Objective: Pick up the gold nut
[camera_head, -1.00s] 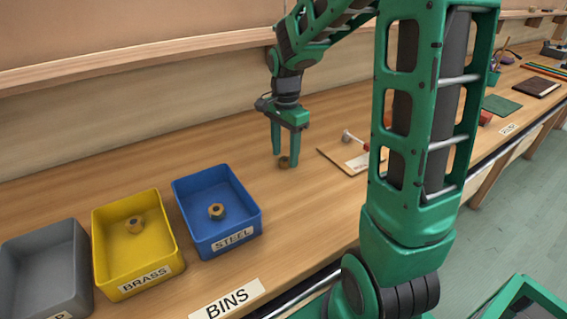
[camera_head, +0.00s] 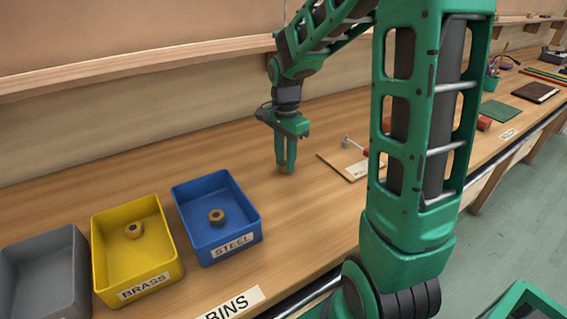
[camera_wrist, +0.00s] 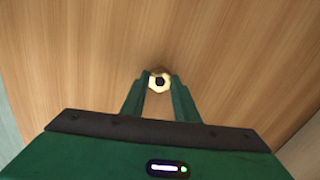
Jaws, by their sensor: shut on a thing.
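My gripper (camera_head: 285,165) is down at the bench top, its fingers closed in. In the wrist view, my gripper (camera_wrist: 159,84) is shut on a gold nut (camera_wrist: 159,77), which sits between the fingertips with its hole facing the camera. In the head view the fingers mostly hide this nut. Another gold nut (camera_head: 134,230) lies in the yellow bin (camera_head: 172,255) labelled BRASS. A further gold-brown nut (camera_head: 216,216) lies in the blue bin (camera_head: 190,225) labelled STEEL.
A grey bin (camera_head: 78,275) stands left of the yellow one. A BINS label (camera_head: 235,303) is at the bench's front edge. A board (camera_head: 342,163) with a small mallet-like thing lies right of my gripper. The bench (camera_head: 140,165) behind the bins is clear.

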